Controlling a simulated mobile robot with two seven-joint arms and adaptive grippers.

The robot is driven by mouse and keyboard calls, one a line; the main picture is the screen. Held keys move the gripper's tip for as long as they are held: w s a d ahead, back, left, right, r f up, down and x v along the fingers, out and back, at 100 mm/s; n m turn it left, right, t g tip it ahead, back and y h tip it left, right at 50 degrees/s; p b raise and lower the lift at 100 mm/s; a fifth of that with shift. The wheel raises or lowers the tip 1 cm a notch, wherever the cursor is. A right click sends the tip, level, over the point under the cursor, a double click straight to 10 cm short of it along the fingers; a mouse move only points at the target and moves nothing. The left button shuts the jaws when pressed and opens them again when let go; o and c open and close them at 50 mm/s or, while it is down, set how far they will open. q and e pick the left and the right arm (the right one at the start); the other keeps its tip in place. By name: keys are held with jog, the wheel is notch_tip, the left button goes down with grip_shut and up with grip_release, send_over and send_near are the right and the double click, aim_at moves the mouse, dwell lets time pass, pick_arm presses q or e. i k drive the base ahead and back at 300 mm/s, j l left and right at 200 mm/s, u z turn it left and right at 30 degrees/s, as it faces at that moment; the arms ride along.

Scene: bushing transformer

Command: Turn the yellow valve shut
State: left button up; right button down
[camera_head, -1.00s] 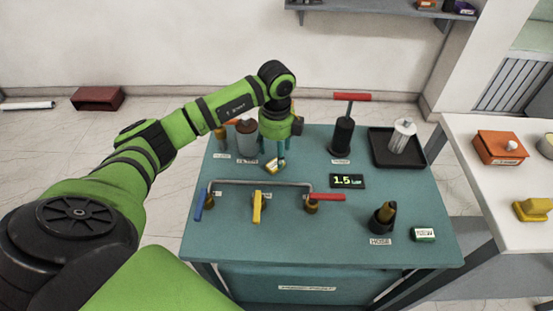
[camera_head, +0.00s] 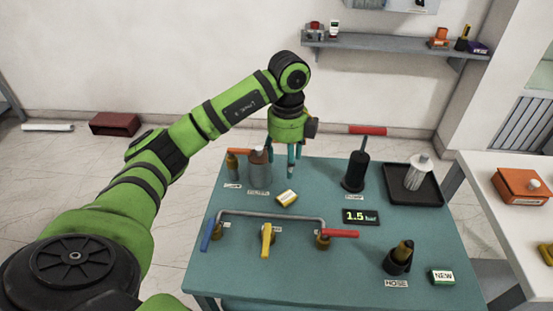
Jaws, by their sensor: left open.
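The yellow valve (camera_head: 266,240) is the middle one of three valves at the front left of the teal table (camera_head: 330,268). Its yellow handle points toward the front edge, roughly square to the grey pipe (camera_head: 270,214). A blue-handled valve (camera_head: 207,235) is to its left and a red-handled valve (camera_head: 340,233) to its right. My left gripper (camera_head: 283,172) points down above the back of the table, behind the pipe and well apart from the yellow valve. Its fingers are open with nothing seen between them. My right gripper is not in view.
A small yellow and white block (camera_head: 287,198) lies below my left gripper. Canisters (camera_head: 259,170) stand at the back left and a red-handled pump (camera_head: 356,165) at the back. A display (camera_head: 360,217) reads 1.5 bar. A black tray (camera_head: 398,186) and hose fitting (camera_head: 399,257) are on the right.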

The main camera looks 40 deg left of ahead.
aim_at(268, 226)
jog(key=u, duration=1.2)
